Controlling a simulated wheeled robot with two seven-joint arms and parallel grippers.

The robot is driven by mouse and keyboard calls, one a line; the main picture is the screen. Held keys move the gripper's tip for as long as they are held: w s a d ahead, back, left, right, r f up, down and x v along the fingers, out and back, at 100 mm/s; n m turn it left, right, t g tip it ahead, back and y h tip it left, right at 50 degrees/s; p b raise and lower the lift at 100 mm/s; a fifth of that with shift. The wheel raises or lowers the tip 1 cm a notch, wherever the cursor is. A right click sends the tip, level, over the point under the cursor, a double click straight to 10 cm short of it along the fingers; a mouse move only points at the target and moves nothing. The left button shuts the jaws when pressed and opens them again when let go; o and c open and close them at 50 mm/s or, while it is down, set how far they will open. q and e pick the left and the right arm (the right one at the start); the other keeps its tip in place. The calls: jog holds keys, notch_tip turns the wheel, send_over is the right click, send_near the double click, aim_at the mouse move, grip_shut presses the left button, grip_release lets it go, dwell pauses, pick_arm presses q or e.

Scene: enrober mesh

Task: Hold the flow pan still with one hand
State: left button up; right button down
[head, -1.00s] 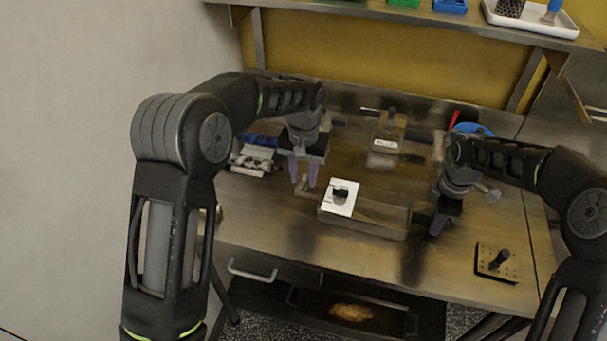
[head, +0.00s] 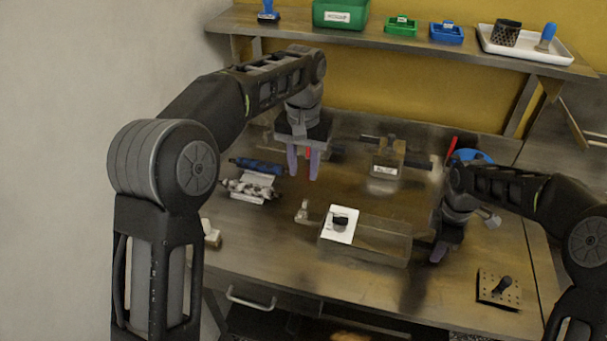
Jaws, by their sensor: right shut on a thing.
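The flow pan (head: 385,238) looks like a shallow rectangular metal pan at the middle front of the steel table. A white card (head: 340,225) with a small black piece lies over its left end. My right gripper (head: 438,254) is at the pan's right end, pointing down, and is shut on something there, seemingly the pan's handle. The held part is mostly hidden by the fingers and wrist. My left gripper (head: 303,170) is open and empty, fingers down, above and behind a small pale knob (head: 303,212) at the pan's left end.
Rolled items (head: 255,180) lie on the left of the table. A labelled metal block (head: 387,165) stands behind the pan. A blue round thing (head: 474,156) is behind my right wrist. A perforated plate (head: 498,289) with a black knob lies front right. A shelf (head: 400,50) overhangs the back.

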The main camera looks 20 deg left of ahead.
jog(key=c, duration=1.2)
grip_release()
jog(key=shift+o, duration=0.2)
jog(key=shift+r, duration=0.1)
notch_tip(320, 180, up, 12)
